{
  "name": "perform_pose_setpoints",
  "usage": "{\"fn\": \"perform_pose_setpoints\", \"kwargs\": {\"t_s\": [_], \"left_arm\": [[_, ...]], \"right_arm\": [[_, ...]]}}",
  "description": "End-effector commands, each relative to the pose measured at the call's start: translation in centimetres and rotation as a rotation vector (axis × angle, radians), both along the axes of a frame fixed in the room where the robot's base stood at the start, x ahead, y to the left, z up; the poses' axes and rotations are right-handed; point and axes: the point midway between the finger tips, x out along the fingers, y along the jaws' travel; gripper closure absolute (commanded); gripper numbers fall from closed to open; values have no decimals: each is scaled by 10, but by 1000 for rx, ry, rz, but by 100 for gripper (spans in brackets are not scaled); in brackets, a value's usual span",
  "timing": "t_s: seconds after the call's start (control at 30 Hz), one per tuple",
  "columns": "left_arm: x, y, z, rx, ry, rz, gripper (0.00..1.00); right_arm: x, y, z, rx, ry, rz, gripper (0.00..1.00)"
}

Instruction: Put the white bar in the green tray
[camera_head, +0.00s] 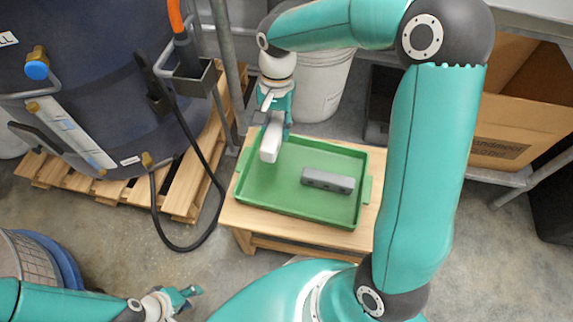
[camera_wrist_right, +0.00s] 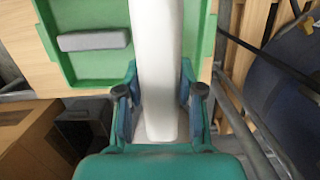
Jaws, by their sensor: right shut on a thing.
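The white bar (camera_head: 270,148) is in my right gripper (camera_head: 274,116), which is shut on it. The bar hangs over the left part of the green tray (camera_head: 300,212); I cannot tell whether its end touches the tray floor. In the right wrist view the white bar (camera_wrist_right: 157,60) runs lengthwise between the blue-grey fingers, over the green tray (camera_wrist_right: 52,35). My left gripper (camera_head: 189,297) is low at the left, apart from the tray, with its small fingers spread and nothing between them.
A grey block (camera_head: 328,180) lies in the right part of the tray. The tray stands on a wooden table (camera_head: 236,218). A white bucket (camera_head: 322,85) is behind it, a cardboard box (camera_head: 515,125) at right, and a dark tank (camera_head: 80,90) with a black hose (camera_head: 205,232) at left.

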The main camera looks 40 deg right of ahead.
Motion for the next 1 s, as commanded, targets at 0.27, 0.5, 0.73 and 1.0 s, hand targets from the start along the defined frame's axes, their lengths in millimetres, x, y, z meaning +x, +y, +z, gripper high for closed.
{"fn": "perform_pose_setpoints", "kwargs": {"t_s": [0.27,0.5,0.73,1.0], "left_arm": [[0,0,-27,0,1,0,60],[0,0,-42,0,1,0,60],[0,0,-45,0,0,0,60],[0,0,-58,0,0,0,60]], "right_arm": [[-8,-9,-78,0,8,-20,100],[-8,-11,-129,0,3,-24,100],[-8,-11,-144,-1,1,-24,100],[-9,-11,-180,-1,4,-25,100]]}}
